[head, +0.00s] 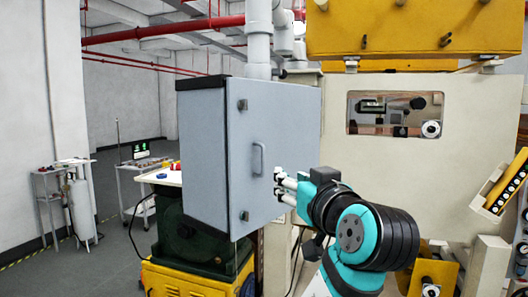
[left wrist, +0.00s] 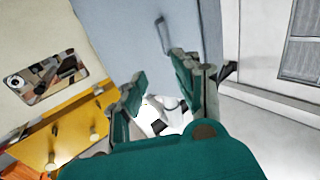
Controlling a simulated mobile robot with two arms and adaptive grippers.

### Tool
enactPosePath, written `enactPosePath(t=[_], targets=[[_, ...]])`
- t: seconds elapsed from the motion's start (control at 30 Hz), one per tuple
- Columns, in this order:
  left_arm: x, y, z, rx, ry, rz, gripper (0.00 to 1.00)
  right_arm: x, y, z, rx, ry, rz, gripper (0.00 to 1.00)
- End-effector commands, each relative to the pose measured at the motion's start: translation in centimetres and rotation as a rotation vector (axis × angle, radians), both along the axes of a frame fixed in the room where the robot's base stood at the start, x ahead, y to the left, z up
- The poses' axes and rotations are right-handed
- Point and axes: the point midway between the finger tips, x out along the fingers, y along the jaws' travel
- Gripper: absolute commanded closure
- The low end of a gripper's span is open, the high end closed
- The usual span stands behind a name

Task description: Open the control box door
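The control box (head: 202,150) is a grey-blue cabinet. Its door (head: 285,115) faces me and looks shut, with a slim vertical handle (head: 263,157) left of the door's middle. My left gripper (head: 280,182) has its fingers apart, with nothing visible between them. In the head view its tips are just right of and below the handle, in front of the door; contact cannot be told. The left wrist view, turned roughly upside down, shows the handle (left wrist: 162,36) beyond the open teal fingers (left wrist: 158,78). My right gripper is not in view.
A cream machine wall (head: 390,165) with a window (head: 395,113) stands right of the box. A yellow housing (head: 415,28) hangs at the upper right. A green-and-yellow machine (head: 185,245) is below the box. Open floor (head: 115,262) lies to the left.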

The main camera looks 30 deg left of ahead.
Motion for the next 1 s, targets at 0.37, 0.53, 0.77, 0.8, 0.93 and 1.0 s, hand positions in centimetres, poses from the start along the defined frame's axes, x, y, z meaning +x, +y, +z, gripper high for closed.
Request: enactPosePath(t=[0.37,0.53,0.77,0.8,0.93,1.0], targets=[[3.3,4.4,0.7,-0.004,-0.003,0.011,0.68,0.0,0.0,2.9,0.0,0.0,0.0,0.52],[5.7,7.3,0.7,-0.003,-0.002,0.01,0.68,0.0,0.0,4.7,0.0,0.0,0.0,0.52],[8.8,10.8,0.6,-0.004,-0.002,0.009,0.68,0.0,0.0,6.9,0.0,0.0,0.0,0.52],[9.2,11.3,0.5,-0.004,-0.002,0.007,0.68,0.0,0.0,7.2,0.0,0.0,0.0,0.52],[10.3,12.5,0.5,-0.004,-0.003,0.007,0.68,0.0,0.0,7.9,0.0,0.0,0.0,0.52],[10.7,12.9,0.3,-0.006,-0.004,0.005,0.68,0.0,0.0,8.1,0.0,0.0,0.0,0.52]])
